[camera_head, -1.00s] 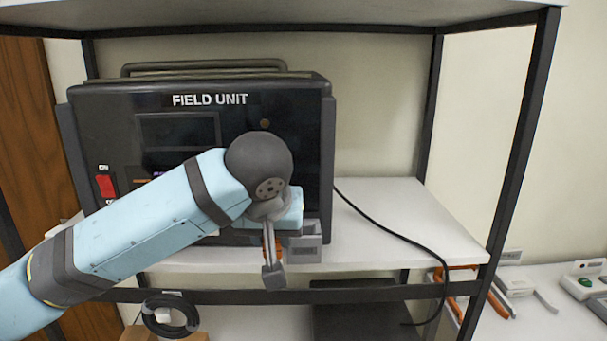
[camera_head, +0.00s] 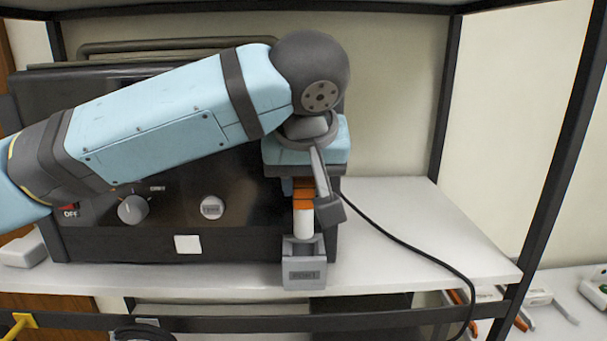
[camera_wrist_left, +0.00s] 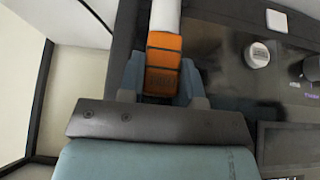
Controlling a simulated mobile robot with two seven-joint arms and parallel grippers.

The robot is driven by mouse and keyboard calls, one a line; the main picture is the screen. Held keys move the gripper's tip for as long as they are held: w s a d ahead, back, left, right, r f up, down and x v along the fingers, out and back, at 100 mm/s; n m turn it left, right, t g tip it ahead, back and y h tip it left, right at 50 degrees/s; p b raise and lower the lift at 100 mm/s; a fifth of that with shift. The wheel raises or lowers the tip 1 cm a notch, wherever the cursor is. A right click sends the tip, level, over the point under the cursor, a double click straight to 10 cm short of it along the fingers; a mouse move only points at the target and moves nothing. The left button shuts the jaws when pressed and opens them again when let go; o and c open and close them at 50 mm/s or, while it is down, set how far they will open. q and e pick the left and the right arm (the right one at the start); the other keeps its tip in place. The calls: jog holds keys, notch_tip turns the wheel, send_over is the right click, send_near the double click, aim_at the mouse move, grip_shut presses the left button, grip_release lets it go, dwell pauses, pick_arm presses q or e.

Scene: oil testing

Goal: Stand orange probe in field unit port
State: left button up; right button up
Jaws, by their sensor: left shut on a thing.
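The orange probe (camera_head: 303,193) is upright, with an orange body and a white lower end (camera_head: 303,222). My left gripper (camera_head: 305,188) is shut on the orange part. The probe also shows in the left wrist view (camera_wrist_left: 162,66) between the fingers of my left gripper (camera_wrist_left: 163,82). The grey port (camera_head: 304,273) is an open-topped box at the front right of the black field unit (camera_head: 190,245). The probe's white end is just over the port's opening; I cannot tell whether it has entered. My right gripper is not in view.
The field unit stands on a white shelf (camera_head: 430,230) in a black frame (camera_head: 447,100). A black cable (camera_head: 410,245) runs across the shelf to the right. Knobs (camera_head: 133,209) are on the unit's front. The shelf right of the port is mostly clear.

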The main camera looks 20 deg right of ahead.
aim_at(304, 215)
pick_arm(q)
jog(key=shift+s+f+b, duration=0.1)
jog(key=shift+f+b, duration=0.55)
jog(key=shift+f, duration=0.25)
notch_tip(304, 215, down, 3)
jog(key=shift+r+b, duration=0.2)
jog(key=shift+b, duration=0.8)
jog(key=shift+f+b, duration=0.3)
jog(key=shift+f, duration=0.05)
jog(key=shift+p, duration=0.6)
jog(key=shift+f+b, duration=0.3)
jog(key=shift+f, duration=0.3)
jog(key=o, duration=0.7)
jog(key=shift+c, duration=0.2)
